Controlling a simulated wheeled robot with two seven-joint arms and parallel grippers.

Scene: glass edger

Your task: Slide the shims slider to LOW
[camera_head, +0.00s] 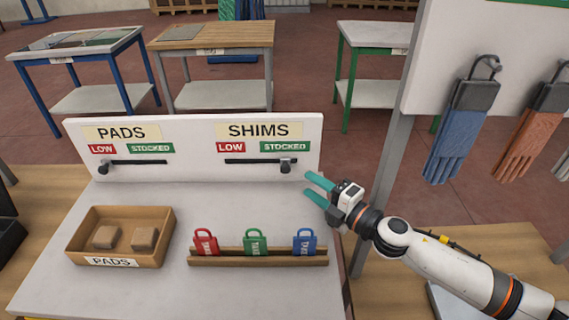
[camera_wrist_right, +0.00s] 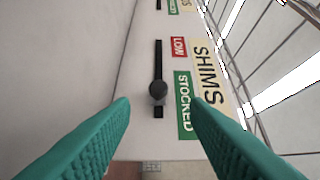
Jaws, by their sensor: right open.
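The shims slider knob (camera_head: 286,166) is dark and sits near the right end of its black slot, below the green STOCKED label (camera_head: 277,147). The red LOW label (camera_head: 230,147) is above the slot's left end. In the right wrist view the knob (camera_wrist_right: 158,92) lies ahead, between the two teal fingers and apart from them. My right gripper (camera_head: 318,187) is open and empty, just right of the panel's right edge and slightly below the knob. My left gripper is not in view.
The pads slider knob (camera_head: 104,168) sits at its slot's left end. A wooden PADS box (camera_head: 122,252) and a wooden rack (camera_head: 258,257) with red, green and blue tags stand on the bench below. Gloves (camera_head: 460,130) hang at right.

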